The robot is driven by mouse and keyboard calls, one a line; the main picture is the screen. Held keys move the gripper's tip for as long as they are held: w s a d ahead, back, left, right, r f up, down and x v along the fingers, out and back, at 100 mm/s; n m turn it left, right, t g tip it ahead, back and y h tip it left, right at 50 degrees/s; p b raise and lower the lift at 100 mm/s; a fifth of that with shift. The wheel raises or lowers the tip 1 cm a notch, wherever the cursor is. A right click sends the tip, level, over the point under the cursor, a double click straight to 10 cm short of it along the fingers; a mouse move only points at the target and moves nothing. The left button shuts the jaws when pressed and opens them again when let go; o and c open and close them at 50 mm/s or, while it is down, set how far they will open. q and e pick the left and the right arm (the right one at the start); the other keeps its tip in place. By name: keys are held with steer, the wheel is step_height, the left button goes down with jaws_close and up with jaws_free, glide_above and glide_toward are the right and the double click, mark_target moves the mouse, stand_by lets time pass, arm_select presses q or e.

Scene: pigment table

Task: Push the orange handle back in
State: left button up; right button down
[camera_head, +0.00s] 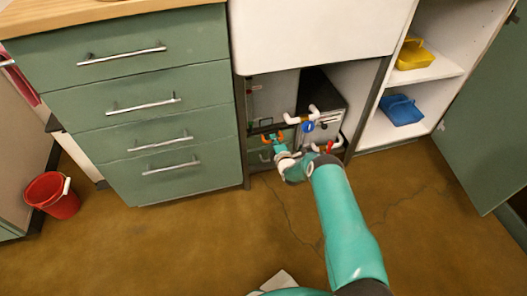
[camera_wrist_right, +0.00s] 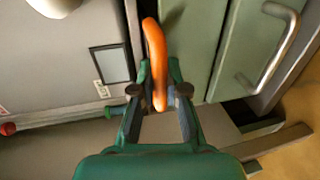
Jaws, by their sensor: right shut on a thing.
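The orange handle (camera_wrist_right: 155,55) is a curved bar in the middle of the right wrist view. Its near end lies between the two fingertips of my right gripper (camera_wrist_right: 160,92), which are closed on it. In the head view the orange handle (camera_head: 267,140) is a small patch at the front of the cabinet opening. My right gripper (camera_head: 276,145) reaches it there, low under the white basin. The gripper partly hides the handle in that view. My left gripper is not in view.
White pipes with a blue valve (camera_head: 307,127) and a red valve (camera_head: 329,146) are just right of my gripper. Green drawers (camera_head: 150,110) stand at left. Open shelves hold a yellow scoop (camera_head: 413,55) and a blue scoop (camera_head: 402,110). A red bucket (camera_head: 52,197) stands on the floor.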

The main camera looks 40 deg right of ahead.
steer(key=shift+d, duration=0.2)
steer(key=c, duration=1.2)
jaws_free()
steer(key=shift+w+a+f, duration=0.1)
steer(key=shift+f, duration=0.05)
steer(key=shift+a, duration=0.1)
steer(key=v, duration=1.2)
